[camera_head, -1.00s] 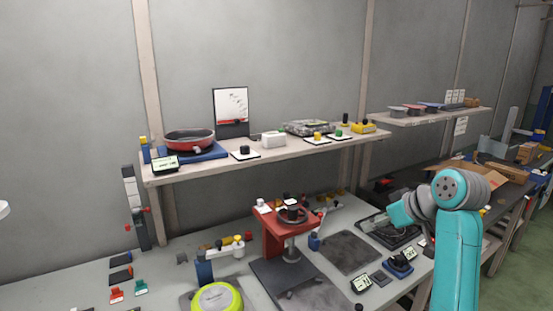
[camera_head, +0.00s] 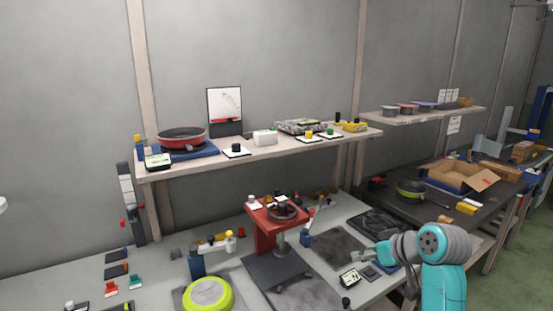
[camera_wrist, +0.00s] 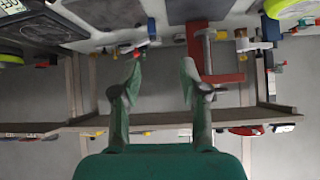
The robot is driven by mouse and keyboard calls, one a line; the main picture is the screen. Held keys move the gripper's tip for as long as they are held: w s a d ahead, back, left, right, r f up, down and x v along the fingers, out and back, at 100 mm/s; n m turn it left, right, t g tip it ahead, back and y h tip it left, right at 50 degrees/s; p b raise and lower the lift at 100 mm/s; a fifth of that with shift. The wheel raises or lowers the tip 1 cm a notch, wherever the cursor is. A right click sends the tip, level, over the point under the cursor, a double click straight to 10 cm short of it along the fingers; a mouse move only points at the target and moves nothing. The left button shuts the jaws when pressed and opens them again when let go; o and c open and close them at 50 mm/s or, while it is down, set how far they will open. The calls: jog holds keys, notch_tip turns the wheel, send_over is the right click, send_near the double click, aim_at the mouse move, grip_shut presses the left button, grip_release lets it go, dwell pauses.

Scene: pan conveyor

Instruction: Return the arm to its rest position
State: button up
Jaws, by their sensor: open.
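My teal arm shows at the lower right in the head view, with my gripper (camera_head: 367,255) at its left end, over the bench by the dark square plate. In the wrist view my gripper (camera_wrist: 162,72) has its two green fingers spread apart with nothing between them. The wrist picture looks upside down, with the bench at the top and the shelf (camera_wrist: 165,119) crossing behind the fingers. In the head view the fingertips are small.
A red press-like stand (camera_head: 265,235) stands left of my gripper. A lime-green round pan (camera_head: 207,294) lies at the front. The shelf (camera_head: 290,150) holds a red pan (camera_head: 181,137). A green-rimmed pan (camera_head: 410,187) and an open cardboard box (camera_head: 462,178) are on the dark right table.

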jog(key=s+a+f+m+t, duration=0.1)
jog(key=s+f, duration=0.2)
jog(key=f, duration=0.3)
jog(key=s+a+f+m+h, duration=0.1)
jog(key=s+f, duration=0.1)
jog(key=f, duration=0.3)
jog(key=s+a+f+m+t, duration=0.1)
jog(key=s+f, duration=0.2)
jog(key=f, duration=0.3)
jog(key=s+f+m+t+h, duration=0.1)
jog(key=s+f, duration=0.4)
jog(key=s, duration=0.3)
jog(key=s+f+m+h, duration=0.1)
jog(key=s+f, duration=0.4)
jog(key=s, duration=0.3)
jog(key=s+a+t+h, duration=0.1)
jog(key=s+t+h, duration=0.1)
jog(key=s, duration=1.7)
jog(key=s+r+t, duration=0.1)
jog(key=s+r, duration=0.9)
jog(key=s, duration=0.3)
jog(key=shift+s+a+r+y, duration=0.15)
jog(key=shift+a+r+y, duration=0.1)
jog(key=shift+a+y, duration=0.1)
